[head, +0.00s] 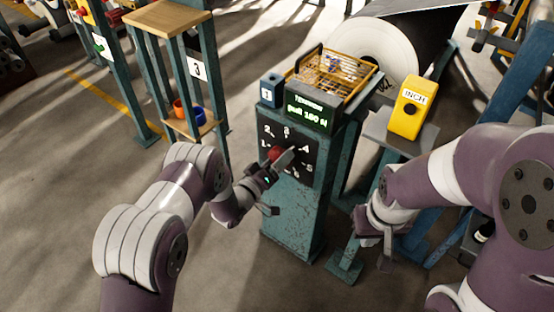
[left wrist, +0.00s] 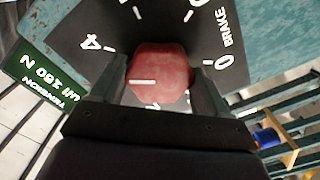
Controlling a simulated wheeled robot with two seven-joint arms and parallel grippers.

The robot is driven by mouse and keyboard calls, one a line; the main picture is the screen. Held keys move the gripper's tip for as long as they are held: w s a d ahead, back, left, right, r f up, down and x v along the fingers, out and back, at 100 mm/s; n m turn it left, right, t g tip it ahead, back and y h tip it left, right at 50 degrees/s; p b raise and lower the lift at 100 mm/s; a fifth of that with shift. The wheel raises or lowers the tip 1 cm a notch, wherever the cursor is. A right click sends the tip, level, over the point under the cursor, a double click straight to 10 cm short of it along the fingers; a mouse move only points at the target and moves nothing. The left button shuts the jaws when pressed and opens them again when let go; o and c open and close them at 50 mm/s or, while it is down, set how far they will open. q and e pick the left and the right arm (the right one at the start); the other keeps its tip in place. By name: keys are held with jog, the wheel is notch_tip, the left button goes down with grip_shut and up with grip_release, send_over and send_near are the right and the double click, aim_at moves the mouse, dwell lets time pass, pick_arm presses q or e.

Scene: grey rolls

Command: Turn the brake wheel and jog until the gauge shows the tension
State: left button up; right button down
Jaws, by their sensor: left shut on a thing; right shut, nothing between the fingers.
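The red brake wheel (head: 277,153) sits on a black dial plate (head: 301,140) with white numbers, on the front of a teal post. In the left wrist view the red wheel (left wrist: 160,62) fills the space between my fingers, and its white mark lies on the left side. My left gripper (left wrist: 160,88) is shut on it. The yellow INCH box (head: 411,108) has a black button. My right gripper (head: 376,246) is shut and empty, below and left of that box.
A large pale roll (head: 382,50) lies behind. A rack with a wooden shelf (head: 166,18) and cups stands at the left. Floor in front is open.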

pick_arm(q)
jog(key=shift+n, duration=1.5)
jog(key=o, duration=1)
jog(key=shift+o, duration=0.2)
jog(key=p+v, duration=0.3)
jog(key=v, duration=0.9)
jog(key=shift+s+a, duration=0.25)
jog(key=shift+s, duration=0.1)
